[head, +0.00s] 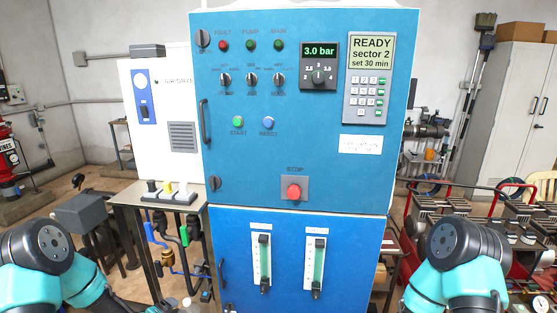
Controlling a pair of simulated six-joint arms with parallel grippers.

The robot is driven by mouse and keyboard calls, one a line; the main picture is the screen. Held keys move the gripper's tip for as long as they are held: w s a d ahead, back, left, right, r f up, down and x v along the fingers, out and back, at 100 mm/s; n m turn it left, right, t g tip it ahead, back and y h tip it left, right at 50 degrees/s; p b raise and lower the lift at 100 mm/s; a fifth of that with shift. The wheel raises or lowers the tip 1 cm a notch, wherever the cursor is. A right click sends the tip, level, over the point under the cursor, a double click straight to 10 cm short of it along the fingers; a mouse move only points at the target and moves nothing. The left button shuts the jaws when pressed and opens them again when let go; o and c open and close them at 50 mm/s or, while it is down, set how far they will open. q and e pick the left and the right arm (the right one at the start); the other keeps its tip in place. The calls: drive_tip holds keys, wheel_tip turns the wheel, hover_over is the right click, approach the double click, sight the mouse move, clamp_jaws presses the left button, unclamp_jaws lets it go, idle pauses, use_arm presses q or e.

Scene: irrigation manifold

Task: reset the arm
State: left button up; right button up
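A blue control cabinet (240,170) stands upright in front of me. Its top row has lamps marked FAULT (223,45), PUMP (250,45) and MAIN (278,45), with three selector switches below. A green START button (238,121) and a blue RESET button (268,123) sit lower. A red STOP button (294,191) is near the door's bottom. A pressure dial (318,76) reads 3.0 bar. A keypad panel (368,80) shows "READY sector 2 set 30 min". My two arms show at the lower left and lower right corners. Neither gripper is in view.
Two flow gauges (262,262) (316,265) are on the lower blue door. A white box (165,110) is left of the cabinet, above a small metal table (130,197). A red-framed rack (480,205) stands right. Clear space lies before the cabinet's upper door.

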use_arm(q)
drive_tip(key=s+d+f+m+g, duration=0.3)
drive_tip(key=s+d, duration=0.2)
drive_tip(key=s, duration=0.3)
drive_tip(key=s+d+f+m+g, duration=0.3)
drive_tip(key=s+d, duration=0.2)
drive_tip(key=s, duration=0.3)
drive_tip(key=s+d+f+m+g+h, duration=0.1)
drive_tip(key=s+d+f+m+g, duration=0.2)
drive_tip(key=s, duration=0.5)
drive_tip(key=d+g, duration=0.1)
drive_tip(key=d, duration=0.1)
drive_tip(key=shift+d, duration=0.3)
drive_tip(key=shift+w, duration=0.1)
